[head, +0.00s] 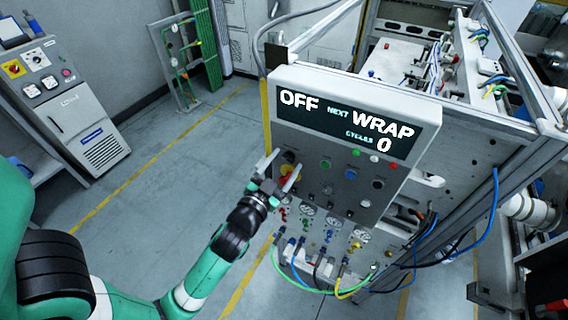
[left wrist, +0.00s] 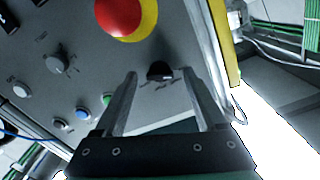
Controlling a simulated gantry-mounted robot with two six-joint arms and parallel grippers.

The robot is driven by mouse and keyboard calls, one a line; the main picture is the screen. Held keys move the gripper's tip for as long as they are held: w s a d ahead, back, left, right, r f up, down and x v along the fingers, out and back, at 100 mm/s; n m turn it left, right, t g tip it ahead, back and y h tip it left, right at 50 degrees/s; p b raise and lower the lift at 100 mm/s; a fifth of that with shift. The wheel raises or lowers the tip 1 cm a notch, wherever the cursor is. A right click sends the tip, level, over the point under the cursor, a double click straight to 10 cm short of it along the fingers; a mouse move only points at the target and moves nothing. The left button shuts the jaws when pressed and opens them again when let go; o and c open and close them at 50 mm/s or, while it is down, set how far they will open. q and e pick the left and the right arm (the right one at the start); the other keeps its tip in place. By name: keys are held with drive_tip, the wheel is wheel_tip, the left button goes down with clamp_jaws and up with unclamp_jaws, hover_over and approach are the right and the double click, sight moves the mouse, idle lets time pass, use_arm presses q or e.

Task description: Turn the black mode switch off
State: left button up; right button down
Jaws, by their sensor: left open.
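The black mode switch (left wrist: 160,72) is a small dark knob on the grey panel face. In the left wrist view it shows between the two fingertips of my left gripper (left wrist: 158,76), with a gap on each side. Its pointer direction is too small to read. In the head view my left gripper (head: 280,169) is open at the panel's left side, near the dark knob (head: 289,157). How far the fingertips are from the panel is hard to tell. The display (head: 345,122) reads OFF, NEXT WRAP, CYCLES 0. My right gripper is not in view.
A red emergency stop (left wrist: 119,15) on a yellow ring sits close to the switch. A grey knob (left wrist: 57,62) and several coloured buttons share the panel. Hoses and gauges (head: 305,210) are below the panel. The floor (head: 150,165) left of the machine is clear.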

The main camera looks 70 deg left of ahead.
use_arm(q)
drive_tip(key=v, duration=1.1)
drive_tip(key=shift+s+d+p, duration=0.2)
drive_tip(key=shift+s+p, duration=0.05)
drive_tip(key=shift+p, duration=0.2)
